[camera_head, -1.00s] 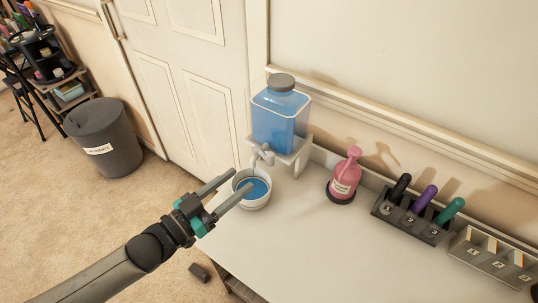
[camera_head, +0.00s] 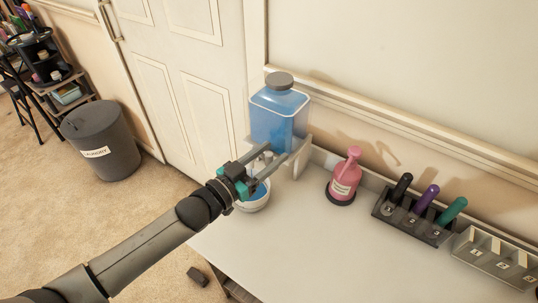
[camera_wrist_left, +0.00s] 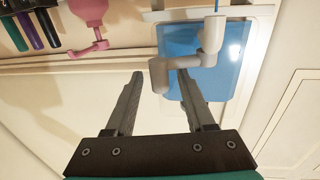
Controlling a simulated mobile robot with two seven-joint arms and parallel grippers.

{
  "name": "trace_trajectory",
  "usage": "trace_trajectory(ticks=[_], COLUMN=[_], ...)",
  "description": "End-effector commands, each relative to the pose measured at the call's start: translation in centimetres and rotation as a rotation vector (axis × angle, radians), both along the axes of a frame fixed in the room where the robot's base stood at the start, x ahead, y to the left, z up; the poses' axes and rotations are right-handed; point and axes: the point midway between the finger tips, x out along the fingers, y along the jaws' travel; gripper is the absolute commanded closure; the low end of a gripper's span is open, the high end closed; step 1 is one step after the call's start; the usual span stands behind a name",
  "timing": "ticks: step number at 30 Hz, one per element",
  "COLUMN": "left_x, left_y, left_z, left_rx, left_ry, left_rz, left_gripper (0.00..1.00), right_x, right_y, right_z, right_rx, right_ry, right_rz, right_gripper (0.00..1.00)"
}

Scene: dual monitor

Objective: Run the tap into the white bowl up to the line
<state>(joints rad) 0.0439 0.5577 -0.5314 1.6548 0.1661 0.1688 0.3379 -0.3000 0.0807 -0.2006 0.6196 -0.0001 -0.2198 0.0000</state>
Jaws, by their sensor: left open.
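The white bowl (camera_head: 254,206) stands on the tabletop below the tank and holds blue liquid. My left gripper covers part of it, and I cannot make out a fill line. The clear tank (camera_head: 276,125) of blue liquid, with a grey cap, sits on a white bracket; it also shows in the left wrist view (camera_wrist_left: 185,42). My left gripper (camera_head: 279,152) is open in front of the tank, above the bowl. In the left wrist view, the white bent tap (camera_wrist_left: 210,38) reaches between the open fingers (camera_wrist_left: 160,74); contact is unclear. The head view hides most of the tap. My right gripper is out of view.
A pink bottle (camera_head: 343,178) stands right of the bowl on a dark base. Further right are a dark rack (camera_head: 411,221) with several markers and a grey numbered holder (camera_head: 495,258). The table front (camera_head: 330,250) is clear. A laundry bin (camera_head: 104,140) stands on the floor.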

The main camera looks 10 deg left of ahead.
Motion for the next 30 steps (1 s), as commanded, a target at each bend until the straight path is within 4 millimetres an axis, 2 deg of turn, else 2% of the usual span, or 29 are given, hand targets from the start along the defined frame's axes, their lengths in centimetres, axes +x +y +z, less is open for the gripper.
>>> trace_trajectory(ticks=[6,20,30], left_x=[-0.01,-0.04,-0.04], left_y=[0.0,0.01,0.0], left_z=[-0.02,-0.03,-0.04], left_rx=[0.0,0.0,0.0], left_ry=[0.001,0.001,0.001], left_rz=[0.0,0.0,0.0], left_gripper=[0.48,1.0,1.0], right_x=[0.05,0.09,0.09], right_y=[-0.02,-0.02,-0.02], right_z=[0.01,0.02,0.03], right_rx=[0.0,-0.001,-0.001], right_ry=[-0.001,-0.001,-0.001], right_rz=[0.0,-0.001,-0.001], right_gripper=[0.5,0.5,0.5])
